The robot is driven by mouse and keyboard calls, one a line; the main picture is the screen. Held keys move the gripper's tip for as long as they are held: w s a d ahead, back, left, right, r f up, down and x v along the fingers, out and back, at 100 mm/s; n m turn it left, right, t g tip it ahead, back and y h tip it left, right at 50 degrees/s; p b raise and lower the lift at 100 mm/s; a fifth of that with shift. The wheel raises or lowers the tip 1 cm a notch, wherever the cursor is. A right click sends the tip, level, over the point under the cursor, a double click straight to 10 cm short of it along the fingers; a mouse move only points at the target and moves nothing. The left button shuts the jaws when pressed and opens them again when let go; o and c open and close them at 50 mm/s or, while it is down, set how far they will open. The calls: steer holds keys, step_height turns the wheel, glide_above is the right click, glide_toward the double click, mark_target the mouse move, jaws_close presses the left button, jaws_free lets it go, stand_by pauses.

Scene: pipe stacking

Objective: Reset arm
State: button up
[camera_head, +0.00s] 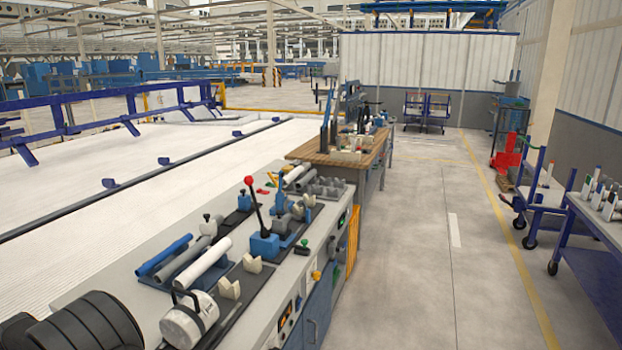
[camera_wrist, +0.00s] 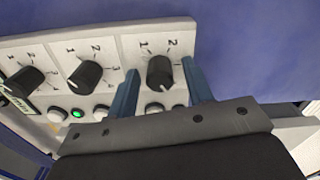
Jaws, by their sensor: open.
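My gripper (camera_wrist: 160,67) shows at the bottom of the wrist view, its two blue fingers spread apart with nothing held between them. A black rotary knob (camera_wrist: 160,73) on a white control panel (camera_wrist: 128,50) appears between the fingertips. I cannot tell whether the fingers are around the knob or short of it.
Two more black knobs and a lit green button (camera_wrist: 77,114) are left of the fingers. The head view shows the grey workbench (camera_head: 110,278) with pipes, a red-ball lever (camera_head: 249,181) and fixtures. The aisle to the right is clear.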

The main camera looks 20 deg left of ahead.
steer(key=shift+r, duration=0.1)
step_height(320, 180, up, 18)
step_height(320, 180, down, 18)
steer(key=shift+f, duration=0.1)
steer(key=n, duration=0.4)
steer(key=shift+n, duration=0.3)
steer(key=n, duration=0.4)
steer(key=shift+n, duration=0.3)
steer(key=n, duration=0.4)
steer(key=shift+n, duration=0.3)
steer(key=n, duration=0.4)
steer(key=shift+n, duration=0.4)
